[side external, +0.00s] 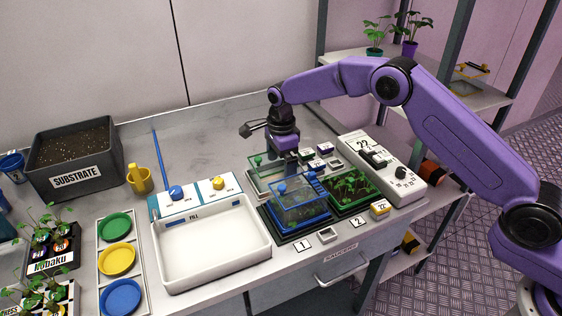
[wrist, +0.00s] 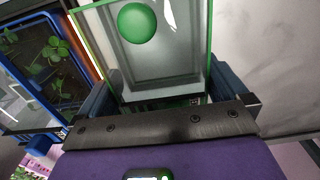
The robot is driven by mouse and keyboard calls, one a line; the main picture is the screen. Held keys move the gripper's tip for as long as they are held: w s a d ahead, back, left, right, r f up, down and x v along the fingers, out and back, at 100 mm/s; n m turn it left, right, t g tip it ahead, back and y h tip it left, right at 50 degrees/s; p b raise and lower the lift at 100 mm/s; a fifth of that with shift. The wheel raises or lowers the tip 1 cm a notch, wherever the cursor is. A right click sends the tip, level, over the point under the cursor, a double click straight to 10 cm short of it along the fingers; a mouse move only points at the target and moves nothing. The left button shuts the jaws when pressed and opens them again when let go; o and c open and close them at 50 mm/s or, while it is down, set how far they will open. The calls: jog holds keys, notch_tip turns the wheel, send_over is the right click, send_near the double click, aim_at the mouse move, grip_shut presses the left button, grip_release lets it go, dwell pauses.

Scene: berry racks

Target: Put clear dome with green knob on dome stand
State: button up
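The clear dome (side external: 257,180) with a green rim and green knob (side external: 258,160) is at the back of the trays in the side view, partly hidden behind my gripper and the blue-knobbed dome. In the wrist view, the green knob (wrist: 137,22) and clear dome (wrist: 180,55) lie just beyond my fingers. My gripper (side external: 291,168) points down at the dome's right part; its blue fingers are spread wide in the wrist view (wrist: 168,85), with no grip on the knob. Whether they touch the dome is unclear. I cannot clearly pick out the dome stand.
A blue-knobbed clear dome (side external: 300,212) covers the front left seedling tray. An uncovered green-rimmed seedling tray (side external: 377,195) is to its right. A white basin (side external: 162,270) stands left, and a white control box (side external: 410,181) right.

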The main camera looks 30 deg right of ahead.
aim_at(281, 160)
jog(key=shift+r, duration=0.1)
notch_tip(281, 160, up, 12)
dwell(0.5)
jog(key=shift+r, duration=0.15)
jog(key=s+d+r+n, duration=0.1)
jog(key=s+r+n, duration=0.2)
jog(key=s+n, duration=0.55)
jog(key=s+d+r+n, duration=0.2)
jog(key=s+n, duration=0.4)
jog(key=s, duration=0.5)
jog(key=s+d+f+n, duration=0.2)
jog(key=s+d+n, duration=0.6)
jog(key=s, duration=0.4)
jog(key=s+d+f+n, duration=0.2)
jog(key=s+d+n, duration=0.6)
jog(key=s, duration=0.4)
jog(key=shift+s, duration=0.15)
